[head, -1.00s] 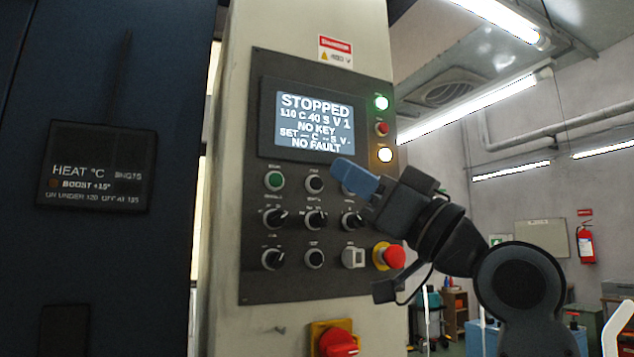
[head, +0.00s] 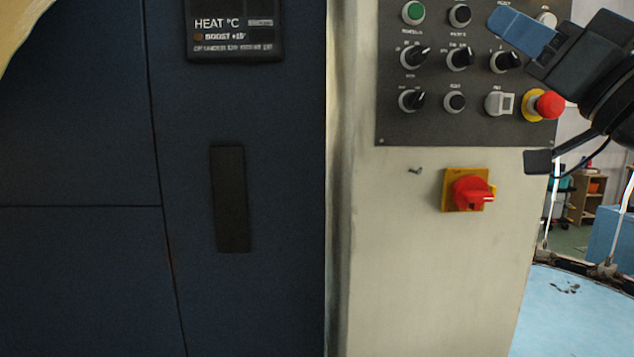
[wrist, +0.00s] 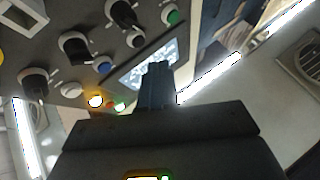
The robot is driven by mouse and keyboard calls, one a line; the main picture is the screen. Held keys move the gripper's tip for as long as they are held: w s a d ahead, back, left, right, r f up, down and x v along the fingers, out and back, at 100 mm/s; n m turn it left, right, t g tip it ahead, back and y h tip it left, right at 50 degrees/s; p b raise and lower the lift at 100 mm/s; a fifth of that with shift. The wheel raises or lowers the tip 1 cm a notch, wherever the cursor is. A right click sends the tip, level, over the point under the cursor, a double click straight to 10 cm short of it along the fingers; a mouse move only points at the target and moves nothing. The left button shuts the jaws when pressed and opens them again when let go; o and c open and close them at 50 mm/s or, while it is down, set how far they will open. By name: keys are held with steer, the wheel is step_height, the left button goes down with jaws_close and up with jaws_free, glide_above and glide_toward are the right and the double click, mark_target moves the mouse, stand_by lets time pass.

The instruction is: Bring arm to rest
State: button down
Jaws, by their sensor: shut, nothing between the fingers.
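My gripper (head: 503,22) is at the upper right of the head view, with its blue fingers closed together and nothing held. It is in front of the dark control panel (head: 430,128), overlapping the upper right knobs; I cannot tell the gap to the panel. In the wrist view my gripper (wrist: 157,70) points toward the panel's display (wrist: 150,62), which it partly covers. In that view a yellow lamp (wrist: 96,101) is lit beside a red button and a green lamp (wrist: 117,106).
A red emergency stop (head: 550,104) on a yellow ring lies just below my gripper. A red rotary switch (head: 472,193) on a yellow plate is lower on the pale column. A dark blue cabinet (head: 80,270) fills the left. A light blue surface (head: 572,312) lies at lower right.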

step_height(320, 180, down, 19)
steer(key=d+m+h, duration=0.1)
steer(key=m+h, duration=0.6)
steer(key=s+f+m+g+h, duration=0.15)
steer(key=s+f, duration=0.25)
steer(key=f, duration=0.4)
steer(key=s+f+h, duration=0.3)
steer(key=s+f, duration=0.1)
steer(key=f, duration=0.4)
steer(key=s+a+f+g, duration=0.1)
steer(key=s+f+g, duration=0.2)
steer(key=s+f, duration=0.85)
steer(key=s+a+f+n+g, duration=0.1)
steer(key=s+f+n+g, duration=0.1)
steer(key=s, duration=1.7)
steer(key=shift+s+a+n+g, duration=0.15)
steer(key=shift+s+n+g, duration=0.25)
steer(key=shift+n, duration=0.45)
steer(key=c, duration=1.8)
jaws_free()
steer(key=shift+w, duration=0.1)
